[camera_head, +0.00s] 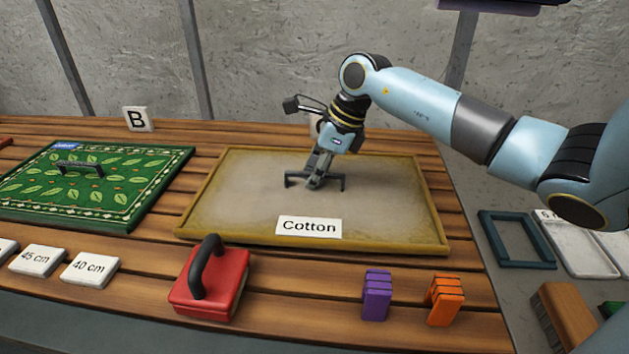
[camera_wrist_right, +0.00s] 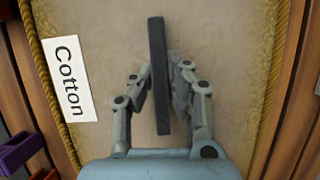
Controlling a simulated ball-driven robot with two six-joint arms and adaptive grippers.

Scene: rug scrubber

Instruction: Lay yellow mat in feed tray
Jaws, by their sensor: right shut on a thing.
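The yellow mat (camera_head: 395,205), tan with a gold corded border and a "Cotton" label (camera_head: 308,226), lies flat on the slatted wooden table. My right gripper (camera_head: 317,180) reaches down over its middle and is shut on the mat's dark bar handle (camera_head: 338,182). In the right wrist view the handle (camera_wrist_right: 158,75) stands between the fingers (camera_wrist_right: 163,88), with the mat (camera_wrist_right: 225,60) behind it. My left gripper is not in view. I cannot pick out the feed tray for certain.
A green leaf-patterned mat (camera_head: 120,197) with a handle lies to the left. A red block with a black handle (camera_head: 212,283), purple pieces (camera_head: 376,294) and orange pieces (camera_head: 445,299) stand in front. A blue frame (camera_head: 517,263) and pale trays (camera_head: 575,247) lie beyond the table's right edge.

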